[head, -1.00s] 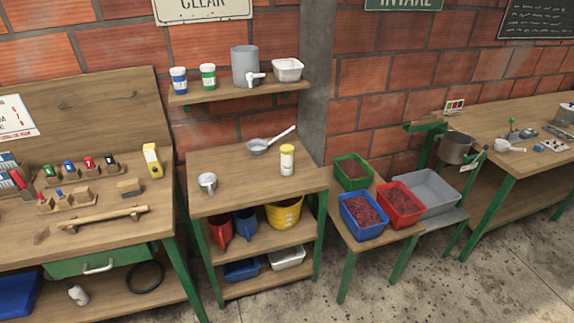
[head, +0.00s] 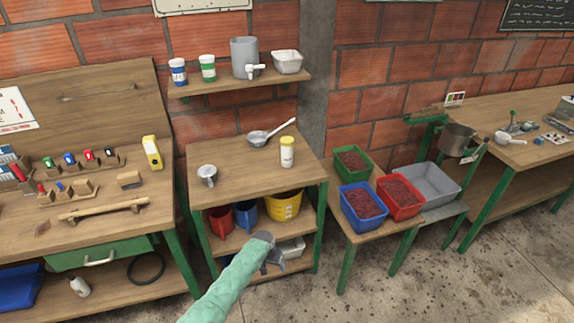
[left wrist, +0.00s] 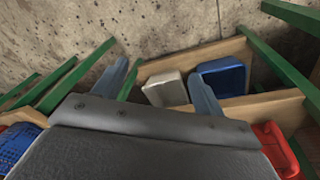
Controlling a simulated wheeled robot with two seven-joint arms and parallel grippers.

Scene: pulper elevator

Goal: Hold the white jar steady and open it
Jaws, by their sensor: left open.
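The white jar (head: 287,152) has a yellow lid and a yellow band. It stands upright and closed on the right part of the middle wooden table's top (head: 235,178). My left gripper (head: 274,262) is in front of that table, below the top, well apart from the jar. Its fingers are spread and empty in the left wrist view (left wrist: 164,88), where the jar does not show. My right gripper is in neither view.
A metal cup (head: 207,175) and a grey strainer (head: 259,138) share the tabletop. A yellow bucket (head: 285,207) and a white bin (left wrist: 165,88) are on the shelves below. Blue (head: 362,202), red (head: 400,198) and green crates stand at right. The tabletop's front middle is clear.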

